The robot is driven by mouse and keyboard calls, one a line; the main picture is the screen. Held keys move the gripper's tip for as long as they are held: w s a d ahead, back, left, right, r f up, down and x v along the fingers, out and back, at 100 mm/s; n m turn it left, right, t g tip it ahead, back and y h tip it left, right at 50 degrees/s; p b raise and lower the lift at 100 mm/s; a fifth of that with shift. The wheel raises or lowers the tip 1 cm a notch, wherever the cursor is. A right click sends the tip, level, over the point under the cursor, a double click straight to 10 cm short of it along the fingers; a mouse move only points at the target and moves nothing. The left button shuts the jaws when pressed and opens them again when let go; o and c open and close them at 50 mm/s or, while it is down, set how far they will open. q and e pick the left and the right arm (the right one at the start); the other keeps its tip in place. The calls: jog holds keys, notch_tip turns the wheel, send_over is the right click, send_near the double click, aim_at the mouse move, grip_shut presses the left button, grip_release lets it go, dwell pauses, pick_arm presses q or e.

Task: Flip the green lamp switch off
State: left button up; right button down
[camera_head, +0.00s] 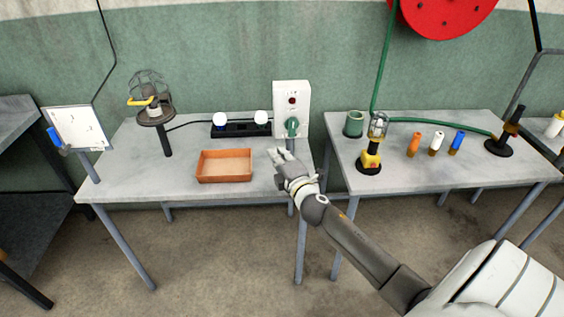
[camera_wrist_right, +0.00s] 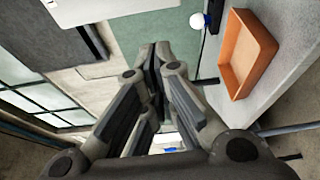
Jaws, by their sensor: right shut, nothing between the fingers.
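A white box (camera_head: 291,98) stands against the wall at the back right corner of the left table. It carries a dark red round part and, below it, a green switch or knob (camera_head: 292,126). My right gripper (camera_head: 281,156) is in front of and below the box, near the table's front right, apart from the green part. It is shut and empty; its fingers (camera_wrist_right: 158,52) come together in the right wrist view. The green part does not show clearly in the wrist view. My left gripper is out of view.
An orange tray (camera_head: 225,179) lies left of my right gripper and also shows in the wrist view (camera_wrist_right: 232,50). Behind it is a black strip with white bulbs (camera_head: 241,132). A yellow caged lamp (camera_head: 371,160) stands on the right table, across a narrow gap.

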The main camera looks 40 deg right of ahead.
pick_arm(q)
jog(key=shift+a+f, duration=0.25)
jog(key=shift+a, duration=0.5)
pick_arm(e)
jog(key=shift+v, duration=1.35)
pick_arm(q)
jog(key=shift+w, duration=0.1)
pick_arm(e)
jog(key=shift+d+f, duration=0.1)
jog(key=shift+f, duration=0.05)
